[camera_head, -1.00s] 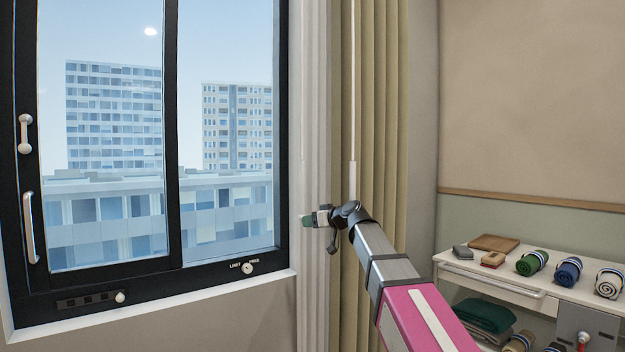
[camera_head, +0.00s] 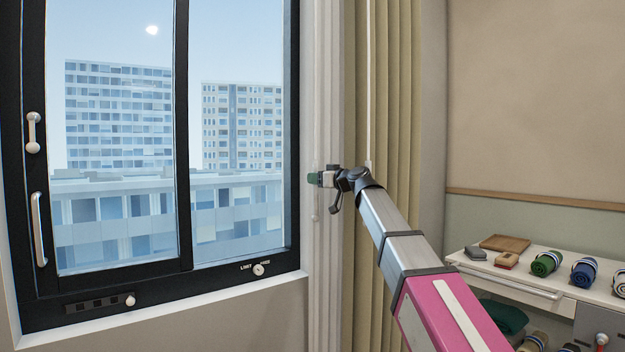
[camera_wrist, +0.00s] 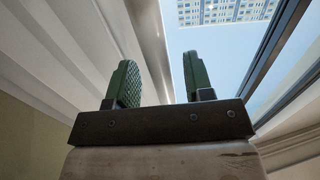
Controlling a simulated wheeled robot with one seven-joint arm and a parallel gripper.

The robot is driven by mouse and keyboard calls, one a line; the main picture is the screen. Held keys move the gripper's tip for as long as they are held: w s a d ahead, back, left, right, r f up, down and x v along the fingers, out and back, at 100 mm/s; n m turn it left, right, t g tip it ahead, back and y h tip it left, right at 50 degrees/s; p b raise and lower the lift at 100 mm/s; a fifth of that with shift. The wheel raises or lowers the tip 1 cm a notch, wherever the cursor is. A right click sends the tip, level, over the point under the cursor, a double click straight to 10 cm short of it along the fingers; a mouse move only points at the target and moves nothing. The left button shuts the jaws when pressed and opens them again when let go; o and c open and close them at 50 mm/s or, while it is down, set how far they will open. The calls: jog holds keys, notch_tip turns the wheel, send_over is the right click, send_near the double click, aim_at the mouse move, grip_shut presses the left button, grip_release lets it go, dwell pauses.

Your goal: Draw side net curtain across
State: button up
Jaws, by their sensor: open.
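The white net curtain (camera_head: 328,90) hangs gathered in folds at the right side of the window. Its pale folds fill the left of the wrist view (camera_wrist: 60,60). A thin pale wand (camera_head: 315,205) hangs in front of its left edge, and its lower end shows just below my gripper (camera_head: 318,179). In the wrist view my gripper (camera_wrist: 160,82) has its two green fingers apart. A pale upright strip (camera_wrist: 151,45) shows between them; I cannot tell whether it is the wand or the curtain edge. Nothing is visibly clamped.
A beige heavy curtain (camera_head: 395,120) hangs right of the net, with a white rod (camera_head: 368,80) before it. The dark-framed window (camera_head: 184,130) is on the left. A shelf unit (camera_head: 560,288) with rolled cloths stands at the lower right.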

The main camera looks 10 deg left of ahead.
jog(key=x, duration=0.3)
jog(key=shift+c, duration=0.3)
grip_shut()
jog(key=s+a, duration=1.9)
jog(key=s, duration=0.4)
jog(key=s+a, duration=2)
jog(key=s, duration=0.3)
jog(key=s+a, duration=2)
jog(key=s, duration=0.3)
jog(key=shift+s+a, duration=0.2)
jog(key=shift+s, duration=0.1)
jog(key=shift+o, duration=0.3)
grip_release()
jog(key=shift+s+a, duration=0.1)
jog(key=shift+s, duration=0.05)
